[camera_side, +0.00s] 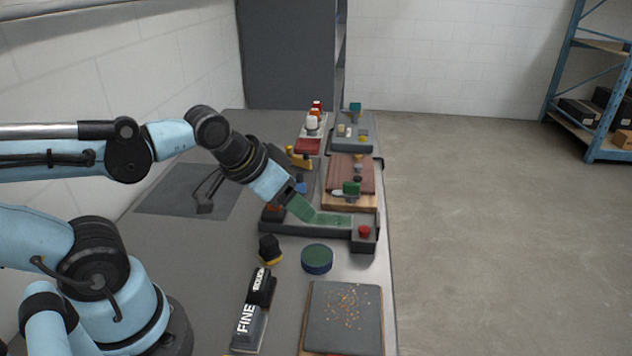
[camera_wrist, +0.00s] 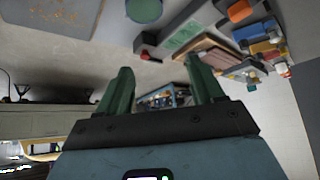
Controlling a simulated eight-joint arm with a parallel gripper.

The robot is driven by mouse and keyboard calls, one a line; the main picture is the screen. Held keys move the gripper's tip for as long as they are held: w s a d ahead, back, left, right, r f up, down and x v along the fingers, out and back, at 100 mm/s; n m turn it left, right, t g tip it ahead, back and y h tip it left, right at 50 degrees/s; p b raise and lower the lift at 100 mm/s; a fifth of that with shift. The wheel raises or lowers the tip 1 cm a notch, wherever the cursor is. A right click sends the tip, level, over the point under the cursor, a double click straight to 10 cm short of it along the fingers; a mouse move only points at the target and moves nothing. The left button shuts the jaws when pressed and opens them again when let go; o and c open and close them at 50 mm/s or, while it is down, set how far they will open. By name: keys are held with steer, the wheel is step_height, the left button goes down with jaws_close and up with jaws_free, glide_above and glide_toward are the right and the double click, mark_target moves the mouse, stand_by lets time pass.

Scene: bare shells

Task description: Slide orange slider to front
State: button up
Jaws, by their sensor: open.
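The orange slider looks to be the orange block (camera_wrist: 239,10) at one end of a long dark fixture (camera_wrist: 200,18) in the wrist view. In the side view an orange patch (camera_side: 272,208) shows at the left end of that dark fixture (camera_side: 300,231), partly hidden by my wrist. The fixture bears a green panel (camera_side: 337,220) and a red button (camera_side: 364,231) at its right end. My gripper (camera_side: 308,212) has green fingers and hangs over the fixture, right of the orange patch. In the wrist view my gripper (camera_wrist: 162,78) is open, with nothing between its fingers.
A green disc (camera_side: 317,257), a black knob with a yellow base (camera_side: 269,250), black labelled blocks (camera_side: 250,315) and a grey board with orange crumbs (camera_side: 343,318) lie nearer the camera. Brown boards (camera_side: 350,174) and several small bottles stand beyond. A dark mat (camera_side: 180,190) lies left.

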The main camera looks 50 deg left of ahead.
steer(key=shift+c, duration=1.1)
steer(key=shift+w+a+r, duration=0.2)
steer(key=shift+a, duration=0.1)
steer(key=shift+c, duration=0.7)
steer(key=w+a+r+m+g, duration=0.1)
steer(key=w+a+m+g, duration=0.1)
steer(key=a+m+g, duration=0.3)
steer(key=w+a+r+m+g, duration=0.2)
steer(key=a+m, duration=0.2)
steer(key=a, duration=0.3)
step_height(320, 180, down, 12)
steer(key=shift+r, duration=0.1)
jaws_close()
